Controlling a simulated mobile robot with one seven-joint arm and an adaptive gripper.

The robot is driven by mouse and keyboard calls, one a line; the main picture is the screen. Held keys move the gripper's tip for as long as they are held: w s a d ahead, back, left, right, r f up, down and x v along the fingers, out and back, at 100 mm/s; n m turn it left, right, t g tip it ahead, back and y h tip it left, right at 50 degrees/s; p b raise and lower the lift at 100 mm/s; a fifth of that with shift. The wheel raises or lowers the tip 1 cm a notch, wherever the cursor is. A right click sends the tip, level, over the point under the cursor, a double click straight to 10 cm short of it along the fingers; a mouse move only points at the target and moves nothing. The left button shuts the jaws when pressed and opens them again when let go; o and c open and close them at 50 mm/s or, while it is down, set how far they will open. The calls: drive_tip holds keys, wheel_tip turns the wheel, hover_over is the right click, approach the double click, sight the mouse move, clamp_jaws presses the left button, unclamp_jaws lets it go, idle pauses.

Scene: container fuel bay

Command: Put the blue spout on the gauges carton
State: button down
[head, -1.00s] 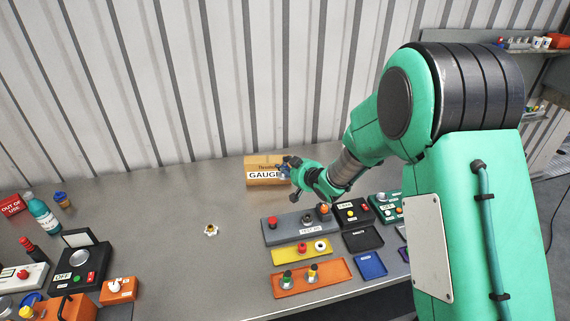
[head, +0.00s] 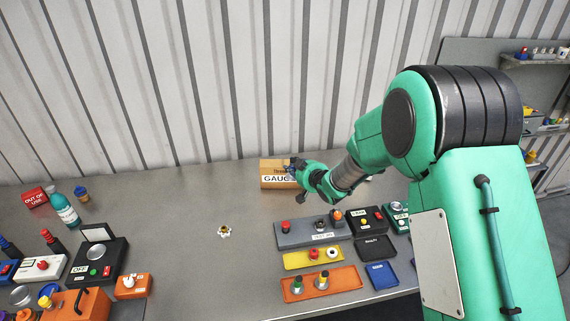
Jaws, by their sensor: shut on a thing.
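The gauges carton (head: 270,182) is a brown box with a white label reading "GAUG…" at the back of the bench, against the ribbed wall. My gripper (head: 293,168) is at the carton's right end and hides part of its front and label. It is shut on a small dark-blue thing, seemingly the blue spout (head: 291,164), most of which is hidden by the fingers. The spout is near the carton's top right edge; I cannot tell whether it touches the carton.
Right of centre are a grey tray (head: 291,240), a yellow tray (head: 297,262) and an orange tray (head: 345,283) with small parts. A small white-and-gold part (head: 224,231) lies alone mid-bench. Control boxes and a teal bottle (head: 66,212) crowd the left. The bench left of the carton is clear.

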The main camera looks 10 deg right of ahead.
drive_tip(key=shift+w+a, duration=0.15)
drive_tip(key=shift+w, duration=0.05)
hover_over(284, 163)
drive_tip(key=shift+s+f, duration=0.25)
drive_tip(key=shift+f, duration=0.45)
drive_tip(key=shift+w+b, duration=0.15)
drive_tip(key=shift+b, duration=0.15)
drive_tip(key=shift+w+f, duration=0.1)
drive_tip(key=shift+w, duration=0.15)
drive_tip(key=shift+f+b, duration=0.3)
drive_tip(key=shift+f, duration=1.4)
drive_tip(key=shift+f, duration=0.15)
drive_tip(key=c, duration=1.5)
unclamp_jaws()
drive_tip(key=shift+o, duration=0.2)
